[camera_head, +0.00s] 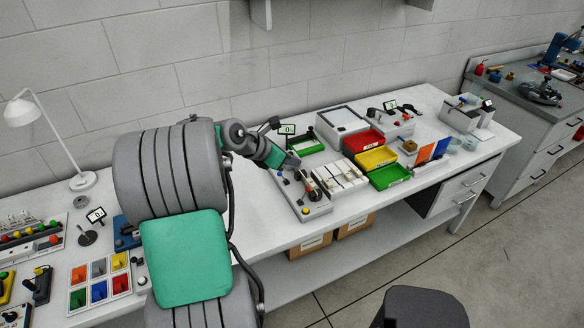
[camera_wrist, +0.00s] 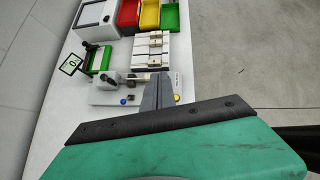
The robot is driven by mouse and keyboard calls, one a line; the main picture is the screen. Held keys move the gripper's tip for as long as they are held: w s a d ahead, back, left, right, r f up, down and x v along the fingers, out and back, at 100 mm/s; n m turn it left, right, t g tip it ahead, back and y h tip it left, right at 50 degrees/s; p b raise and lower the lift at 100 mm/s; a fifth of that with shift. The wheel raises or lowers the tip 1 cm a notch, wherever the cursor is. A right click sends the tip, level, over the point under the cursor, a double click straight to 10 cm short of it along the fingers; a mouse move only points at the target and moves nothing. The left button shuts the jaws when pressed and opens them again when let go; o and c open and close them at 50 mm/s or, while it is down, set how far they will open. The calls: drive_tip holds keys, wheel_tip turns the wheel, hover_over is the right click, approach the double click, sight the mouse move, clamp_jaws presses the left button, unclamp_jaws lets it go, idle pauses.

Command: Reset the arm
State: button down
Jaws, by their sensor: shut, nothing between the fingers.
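My gripper (camera_head: 291,161) hangs at the end of my outstretched grey and green arm, over the white workbench (camera_head: 265,215). In the wrist view its fingers (camera_wrist: 158,92) are together with nothing held between them. The fingers are over or beside a light grey device (camera_wrist: 115,92) with a yellow button, a blue button and a dark knob. The same device (camera_head: 318,207) shows in the head view just below and right of the gripper. I cannot tell whether the fingertips touch it. My arm hides part of the bench.
Red (camera_head: 363,141), yellow (camera_head: 375,158) and green (camera_head: 389,176) bins stand to the right of the device, near a white box-like unit (camera_head: 342,121). A green-framed fixture (camera_head: 306,145) stands behind. A white lamp (camera_head: 82,181) and a colored tray (camera_head: 99,281) are at left.

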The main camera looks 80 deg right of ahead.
idle(0.3)
drive_tip(key=w+a+f+m+t+y, duration=0.2)
drive_tip(key=w+a+f+m+y, duration=0.15)
drive_tip(key=a+f+m, duration=0.45)
drive_tip(key=w+a+f+m+t+y, duration=0.25)
drive_tip(key=w+a+m, duration=0.25)
drive_tip(key=a+m, duration=0.7)
drive_tip(key=w+a+r+n+t, duration=0.2)
drive_tip(key=w+a, duration=0.4)
drive_tip(key=a, duration=0.5)
drive_tip(key=w+a+r+n+t+b, duration=0.1)
drive_tip(key=w+a+r+n, duration=0.3)
drive_tip(key=a, duration=0.7)
drive_tip(key=w+a+r+n+t+y+b, duration=0.1)
drive_tip(key=w+a+r+n+t, duration=0.2)
drive_tip(key=w+a, duration=0.5)
drive_tip(key=a+r+n, duration=0.1)
drive_tip(key=a+r, duration=0.1)
drive_tip(key=a, duration=0.2)
drive_tip(key=shift+w+r, duration=0.3)
drive_tip(key=shift+r, duration=0.1)
